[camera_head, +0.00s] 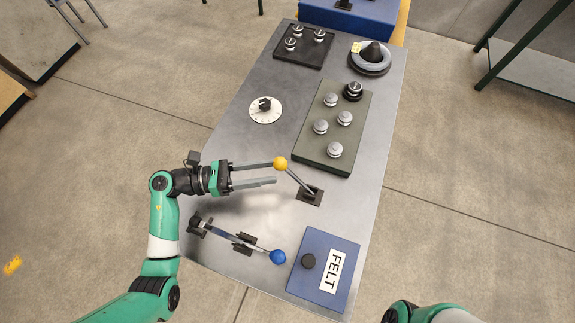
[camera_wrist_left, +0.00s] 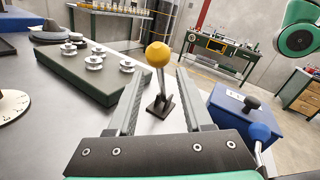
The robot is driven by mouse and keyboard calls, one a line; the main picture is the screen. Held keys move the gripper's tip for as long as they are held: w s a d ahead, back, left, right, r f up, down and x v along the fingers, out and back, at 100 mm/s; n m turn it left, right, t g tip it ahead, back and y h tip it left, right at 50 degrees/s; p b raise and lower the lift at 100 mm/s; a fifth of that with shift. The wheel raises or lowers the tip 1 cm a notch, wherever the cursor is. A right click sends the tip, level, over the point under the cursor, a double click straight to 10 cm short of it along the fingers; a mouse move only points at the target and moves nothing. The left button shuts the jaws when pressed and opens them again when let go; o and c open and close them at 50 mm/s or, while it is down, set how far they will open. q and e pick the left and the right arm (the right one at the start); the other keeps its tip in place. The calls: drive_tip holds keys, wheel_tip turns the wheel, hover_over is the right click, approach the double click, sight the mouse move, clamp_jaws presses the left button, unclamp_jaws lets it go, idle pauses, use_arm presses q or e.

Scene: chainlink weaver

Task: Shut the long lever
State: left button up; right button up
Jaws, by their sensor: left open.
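A lever with a yellow ball knob (camera_head: 280,162) rises at a slant from a small dark base plate (camera_head: 310,195) on the grey table. My left gripper (camera_head: 274,173) is open, its fingertips at the knob. In the left wrist view the yellow knob (camera_wrist_left: 158,54) and its rod show between the two open fingers; I cannot tell whether they touch. A second, longer lever with a blue ball knob (camera_head: 278,257) lies low along the table's near side, running from a dark bracket at left past a middle bracket (camera_head: 243,242). My right gripper is out of view.
A blue box (camera_head: 345,255) marked FELT, with a black knob, stands right of the blue knob. A green board (camera_head: 335,160) with several silver knobs lies beyond the yellow lever. A white dial (camera_head: 265,108) sits further left. Bare table (camera_head: 220,150) lies around the gripper.

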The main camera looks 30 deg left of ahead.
sight(286, 168)
use_arm(q)
drive_tip(key=x, duration=0.5)
drive_tip(key=shift+w+d, duration=0.2)
clamp_jaws()
drive_tip(key=shift+r, duration=0.15)
idle(1.0)
